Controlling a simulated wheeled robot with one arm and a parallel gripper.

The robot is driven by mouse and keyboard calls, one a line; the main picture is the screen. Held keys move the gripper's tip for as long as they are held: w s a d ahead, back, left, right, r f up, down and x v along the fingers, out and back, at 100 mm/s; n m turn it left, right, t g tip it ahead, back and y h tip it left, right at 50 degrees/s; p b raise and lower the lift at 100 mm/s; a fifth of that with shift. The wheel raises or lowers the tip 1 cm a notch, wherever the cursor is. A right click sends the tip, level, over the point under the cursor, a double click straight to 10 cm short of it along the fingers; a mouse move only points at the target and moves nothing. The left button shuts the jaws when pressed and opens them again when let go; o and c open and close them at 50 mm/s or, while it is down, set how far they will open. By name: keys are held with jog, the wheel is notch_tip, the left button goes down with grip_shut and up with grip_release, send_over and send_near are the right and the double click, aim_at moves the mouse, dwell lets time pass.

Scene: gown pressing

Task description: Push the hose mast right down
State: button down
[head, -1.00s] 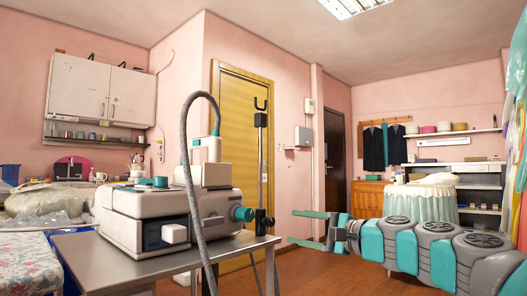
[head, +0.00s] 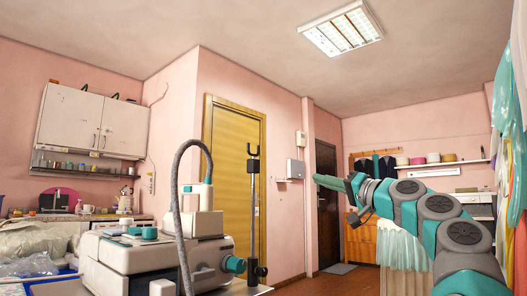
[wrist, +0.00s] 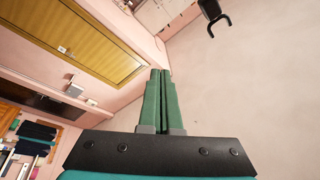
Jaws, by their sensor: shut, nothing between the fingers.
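The hose mast (head: 253,215) is a thin dark upright pole with a forked top (head: 253,152), standing behind the right end of the steam machine (head: 150,260). Its fork also shows at the top of the wrist view (wrist: 213,15). A grey hose (head: 177,190) arches over the machine to an upright nozzle with a teal tip and is not in the fork. My gripper (head: 322,181) is raised to the right of the mast, lower in the picture than the fork and apart from it. Its two green fingers (wrist: 162,100) are together and empty.
A yellow door (head: 230,130) is behind the mast. A wall cabinet (head: 95,118) hangs at the left above a cluttered counter. Teal and clear plastic-covered garments (head: 508,130) hang at the right edge. The space between gripper and mast looks clear.

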jog(key=s+a+r+n+g+y+p, duration=0.2)
jog(key=s+a+r+n, duration=0.55)
jog(key=n, duration=0.35)
jog(key=p+x, duration=0.4)
jog(key=x, duration=0.6)
jog(key=shift+w+f+b, duration=0.15)
jog(key=shift+f+b, duration=0.3)
jog(key=shift+f, duration=0.5)
jog(key=shift+w+f+b, duration=0.2)
jog(key=shift+f+b, duration=0.2)
jog(key=shift+f, duration=0.5)
jog(key=shift+f, duration=0.1)
